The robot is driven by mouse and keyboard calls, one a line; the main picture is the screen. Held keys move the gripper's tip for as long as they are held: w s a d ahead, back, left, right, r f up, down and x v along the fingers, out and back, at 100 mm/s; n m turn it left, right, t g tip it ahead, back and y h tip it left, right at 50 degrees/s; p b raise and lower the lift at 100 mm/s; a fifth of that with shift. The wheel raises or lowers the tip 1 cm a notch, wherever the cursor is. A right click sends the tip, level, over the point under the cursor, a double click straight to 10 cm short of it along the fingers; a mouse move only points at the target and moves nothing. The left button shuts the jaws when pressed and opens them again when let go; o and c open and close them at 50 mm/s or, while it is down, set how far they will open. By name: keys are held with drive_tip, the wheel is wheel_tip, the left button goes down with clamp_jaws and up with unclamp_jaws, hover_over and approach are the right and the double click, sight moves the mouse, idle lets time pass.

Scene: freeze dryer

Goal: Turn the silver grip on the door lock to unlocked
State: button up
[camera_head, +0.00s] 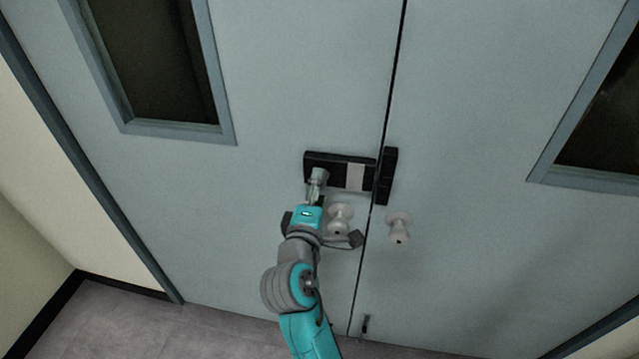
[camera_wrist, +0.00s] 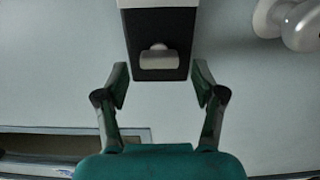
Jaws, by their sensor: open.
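The black door lock (camera_head: 340,172) is mounted on the left door leaf beside the seam, with a pale section toward its right side. In the wrist view, the black end of the lock (camera_wrist: 160,25) carries the silver grip (camera_wrist: 158,58), which lies crosswise to the lock's long side. In the head view, the silver grip (camera_head: 318,177) appears at the lock's left end, close to my gripper. My gripper (camera_wrist: 160,86) is open in front of the lock, its two fingers apart. The grip lies beyond the fingertips in the wrist view, between their lines, and nothing is held.
A round door knob (camera_head: 339,216) sits just below the lock, close to my wrist. Another knob (camera_head: 398,228) is on the right leaf. A black catch (camera_head: 387,176) stands by the seam. The leaves have dark windows (camera_head: 160,60); the door face to the left is clear.

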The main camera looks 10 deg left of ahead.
drive_tip(key=s, duration=1)
drive_tip(key=shift+a, duration=0.15)
